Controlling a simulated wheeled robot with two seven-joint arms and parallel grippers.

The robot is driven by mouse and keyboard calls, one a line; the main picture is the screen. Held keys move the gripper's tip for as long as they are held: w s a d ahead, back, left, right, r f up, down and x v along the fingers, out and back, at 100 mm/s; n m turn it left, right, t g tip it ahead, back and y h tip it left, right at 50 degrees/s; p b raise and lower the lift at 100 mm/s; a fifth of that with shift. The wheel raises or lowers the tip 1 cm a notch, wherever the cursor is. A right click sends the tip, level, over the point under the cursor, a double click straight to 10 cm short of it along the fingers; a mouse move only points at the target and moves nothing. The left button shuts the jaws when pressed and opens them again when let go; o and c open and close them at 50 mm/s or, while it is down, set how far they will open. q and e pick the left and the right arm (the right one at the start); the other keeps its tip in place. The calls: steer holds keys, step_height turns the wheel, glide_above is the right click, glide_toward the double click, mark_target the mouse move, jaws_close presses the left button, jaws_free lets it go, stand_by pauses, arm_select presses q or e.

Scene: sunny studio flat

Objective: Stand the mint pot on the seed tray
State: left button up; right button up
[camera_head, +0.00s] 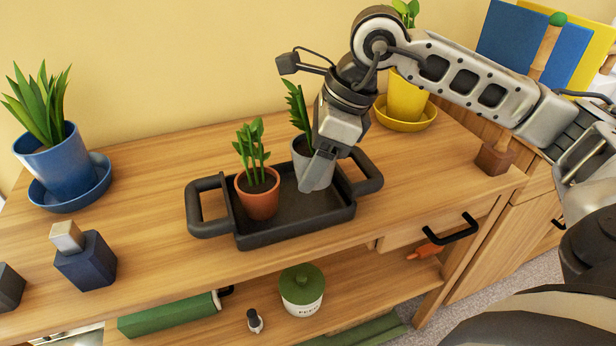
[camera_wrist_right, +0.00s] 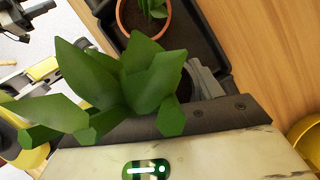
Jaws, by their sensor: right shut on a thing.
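The black seed tray (camera_head: 290,232) with two side handles lies on the wooden bench. My right gripper (camera_head: 318,172) is shut on a grey pot (camera_head: 301,150) with a green leafy plant, probably the mint pot. The grey pot is upright over the tray's right half; the gripper hides much of it, and I cannot tell whether its base touches the tray. In the right wrist view its leaves (camera_wrist_right: 130,85) cover much of the pot. A terracotta pot (camera_head: 259,203) with a plant stands in the tray's left half, just beside the grey pot.
A blue pot (camera_head: 62,165) on a blue saucer stands at the left, with a dark blue bottle (camera_head: 86,262) in front. A yellow pot (camera_head: 405,98) on a yellow saucer stands behind my right arm. A green-lidded jar (camera_head: 301,290) is on the shelf below.

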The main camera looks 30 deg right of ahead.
steer(key=w+f, duration=0.1)
steer(key=w+d+f, duration=0.1)
steer(key=shift+w+f, duration=0.1)
steer(key=shift+f, duration=0.3)
steer(key=f, duration=0.3)
steer(key=shift+w+f, duration=0.2)
steer(key=shift+f, duration=0.1)
steer(key=shift+f+b, duration=0.1)
steer(key=shift+b, duration=0.2)
steer(key=o, duration=1.1)
